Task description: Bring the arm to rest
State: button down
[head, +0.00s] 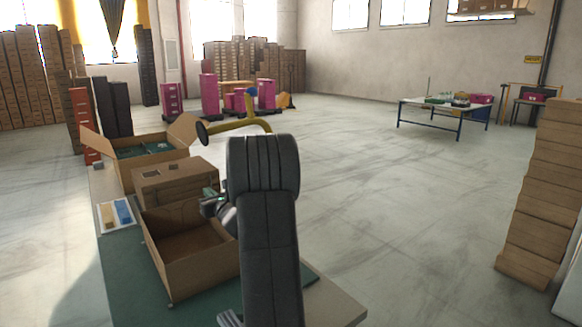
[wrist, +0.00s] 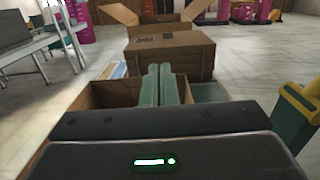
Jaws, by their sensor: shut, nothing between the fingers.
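My gripper (wrist: 158,84) is shut and empty in the wrist view, its two greenish fingers side by side. It points over the open cardboard box (head: 190,257) on the table (head: 335,302). In the head view my dark arm stands upright in the middle, and the gripper (head: 210,203) shows only partly, at the left of the arm above the box's back edge. The part of the box that I see inside looks empty; my arm hides its right side.
A closed cardboard box (head: 175,182) stands just behind the open one. Further back is an open-flapped box (head: 128,173) with green contents. A card with blue and tan strips (head: 115,214) lies at the left. A stack of boxes (head: 545,200) stands at right. The floor between is clear.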

jog(key=shift+s+d+f+n+b, duration=0.2)
jog(key=shift+s+f+n+b, duration=0.1)
jog(key=shift+s+f, duration=0.2)
jog(key=shift+s+d+f+n+b, duration=0.2)
jog(key=shift+s+f+n+b, duration=0.15)
jog(key=shift+f, duration=0.25)
